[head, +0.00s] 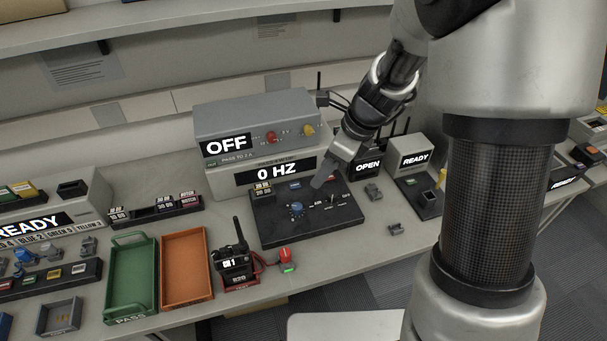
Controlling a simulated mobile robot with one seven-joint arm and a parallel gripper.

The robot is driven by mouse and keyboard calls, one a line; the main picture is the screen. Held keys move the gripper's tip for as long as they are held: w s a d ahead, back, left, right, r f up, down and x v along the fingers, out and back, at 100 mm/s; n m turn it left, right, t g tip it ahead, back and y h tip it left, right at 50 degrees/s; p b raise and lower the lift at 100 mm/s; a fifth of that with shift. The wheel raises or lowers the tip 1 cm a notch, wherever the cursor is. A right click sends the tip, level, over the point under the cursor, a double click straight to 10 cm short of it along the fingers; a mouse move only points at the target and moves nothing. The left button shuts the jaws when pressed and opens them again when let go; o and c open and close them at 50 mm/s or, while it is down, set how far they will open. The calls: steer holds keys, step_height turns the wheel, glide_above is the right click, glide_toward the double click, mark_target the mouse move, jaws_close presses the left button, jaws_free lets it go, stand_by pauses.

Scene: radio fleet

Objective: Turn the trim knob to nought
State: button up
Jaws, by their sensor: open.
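A blue knob (296,208), which looks like the trim knob, stands on a dark sloped panel (275,231) on the bench. Its pointer direction is too small to read. Behind the panel, a grey display (277,172) reads "0 HZ". My gripper (318,184) points down over the rear of the panel, up and to the right of the blue knob, apart from it. It is open, and nothing shows between its fingers.
A handheld radio (235,268) and a red knob (285,255) stand in front of the panel. A green tray (131,278) and orange tray (186,269) lie left. A grey box reading "OFF" (257,122) sits above the display. "OPEN" (367,165) and "READY" (415,160) units stand right.

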mark_target(297, 206)
steer(key=b+x, duration=0.3)
steer(key=x, duration=1.4)
steer(key=shift+s, duration=0.1)
steer(key=c, duration=1.1)
steer(key=shift+o, duration=0.2)
